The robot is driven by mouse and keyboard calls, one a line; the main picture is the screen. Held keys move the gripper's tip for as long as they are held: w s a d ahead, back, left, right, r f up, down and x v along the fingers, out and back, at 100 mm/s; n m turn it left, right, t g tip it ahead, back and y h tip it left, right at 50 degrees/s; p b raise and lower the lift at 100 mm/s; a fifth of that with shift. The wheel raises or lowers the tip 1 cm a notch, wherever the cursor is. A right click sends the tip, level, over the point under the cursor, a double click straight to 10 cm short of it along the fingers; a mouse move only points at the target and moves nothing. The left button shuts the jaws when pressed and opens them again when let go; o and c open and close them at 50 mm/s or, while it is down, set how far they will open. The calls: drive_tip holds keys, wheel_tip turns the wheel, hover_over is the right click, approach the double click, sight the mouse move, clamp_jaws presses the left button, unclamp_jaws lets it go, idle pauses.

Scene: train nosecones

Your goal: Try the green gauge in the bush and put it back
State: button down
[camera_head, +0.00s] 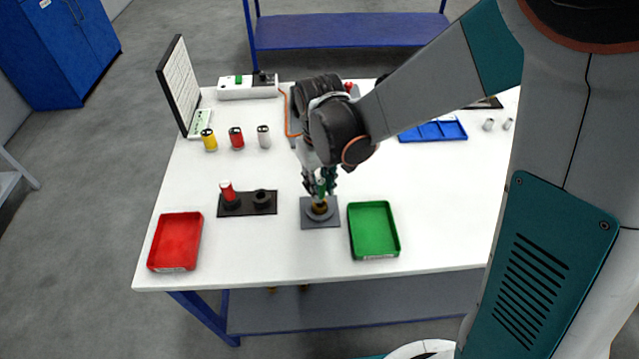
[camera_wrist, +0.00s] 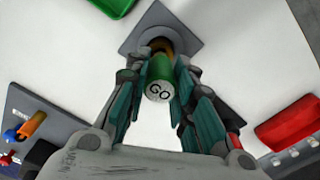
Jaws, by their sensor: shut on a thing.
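My gripper (camera_head: 321,186) is shut on the green gauge (camera_wrist: 161,78), whose end marked "GO" faces the wrist camera. It holds the gauge over the brass-coloured bush (camera_head: 319,207), which sits on a square grey plate (camera_head: 308,222). In the wrist view the gauge lines up with the bush (camera_wrist: 162,46). Its lower end is hidden, so I cannot tell whether or how far it is inside. The black two-place stand (camera_head: 243,209) is left of the plate. The red gauge (camera_head: 226,190) stands upright in its left socket; its right socket (camera_head: 262,198) is empty.
A red tray (camera_head: 175,241) lies at the front left, and a green tray (camera_head: 373,231) is just right of the plate. Yellow (camera_head: 209,140), red (camera_head: 236,138) and grey (camera_head: 263,136) cylinders stand farther back. A blue tray (camera_head: 446,131) is at the back right.

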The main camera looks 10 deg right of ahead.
drive_tip(key=shift+f+b, duration=1.65)
drive_tip(key=shift+b, duration=0.05)
idle(4.2)
drive_tip(key=shift+r, duration=0.1)
idle(0.9)
drive_tip(key=shift+r+p, duration=2.7)
drive_tip(key=shift+r, duration=1)
